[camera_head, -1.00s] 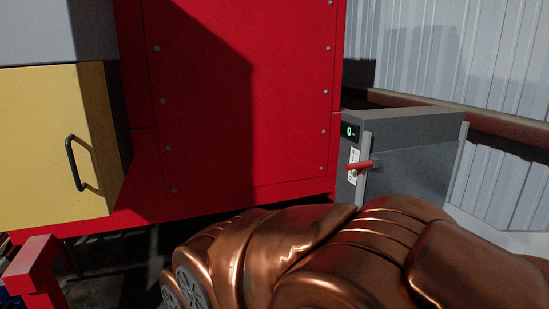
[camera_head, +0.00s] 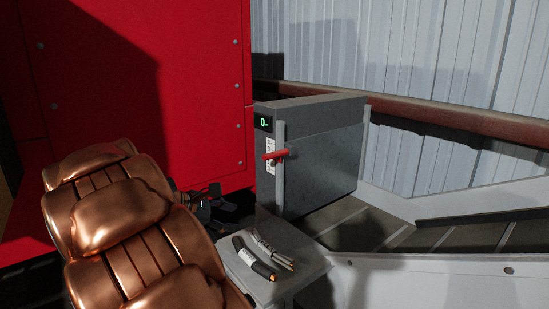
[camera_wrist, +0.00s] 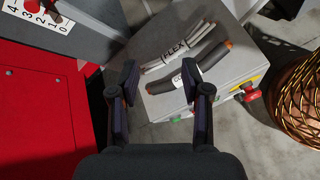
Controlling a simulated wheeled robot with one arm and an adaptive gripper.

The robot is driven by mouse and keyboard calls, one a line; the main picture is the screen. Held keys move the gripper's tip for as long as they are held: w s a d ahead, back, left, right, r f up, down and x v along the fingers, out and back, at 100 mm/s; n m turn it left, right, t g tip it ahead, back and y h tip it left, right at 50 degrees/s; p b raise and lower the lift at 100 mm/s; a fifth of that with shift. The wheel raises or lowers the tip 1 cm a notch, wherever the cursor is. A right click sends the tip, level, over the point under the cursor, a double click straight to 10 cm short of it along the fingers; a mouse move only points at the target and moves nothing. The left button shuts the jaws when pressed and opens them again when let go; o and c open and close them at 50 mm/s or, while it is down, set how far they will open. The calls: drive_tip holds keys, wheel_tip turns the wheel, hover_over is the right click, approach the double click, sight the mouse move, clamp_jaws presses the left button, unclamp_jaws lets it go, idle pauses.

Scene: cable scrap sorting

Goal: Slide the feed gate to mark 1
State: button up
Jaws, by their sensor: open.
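The feed gate (camera_head: 325,160) is a grey panel between upright posts above the conveyor. Its red handle (camera_head: 277,154) sticks out at the left post, beside a white scale strip (camera_head: 270,160). A small display (camera_head: 263,122) above reads 0. In the wrist view the scale (camera_wrist: 42,12) shows numbers 0 to 4, with the red handle (camera_wrist: 34,5) at the top left edge, partly cut off. My gripper (camera_wrist: 160,85) is open and empty, its fingers apart, pointing at a grey box top. In the head view it shows dark (camera_head: 215,200), partly behind my arm, left of the gate.
A cable bundle labelled FLEX (camera_wrist: 180,48) and a dark cable with orange ends (camera_wrist: 190,68) lie on the grey stand (camera_head: 300,290). The red machine wall (camera_head: 200,90) is at the left. A conveyor (camera_head: 370,230) runs right, behind a pale side rail (camera_head: 430,285).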

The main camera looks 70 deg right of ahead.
sight(288, 152)
drive_tip(key=shift+s+d+r+n+g+h+p, duration=0.2)
drive_tip(key=shift+d+r+n+g+h, duration=0.6)
drive_tip(key=shift+d, duration=3.8)
drive_tip(key=shift+s+d+r+n+g+h+p, duration=0.3)
drive_tip(key=shift+d+r+n+h, duration=0.95)
drive_tip(key=shift+d, duration=3.4)
drive_tip(key=shift+s+d+r+n+g+h+p, duration=0.1)
drive_tip(key=shift+d+r+n+g+h, duration=0.9)
drive_tip(key=shift+d, duration=3.6)
drive_tip(key=shift+r+m+t, duration=0.25)
drive_tip(key=shift+m+t, duration=0.15)
drive_tip(key=shift+m, duration=0.05)
clamp_jaws()
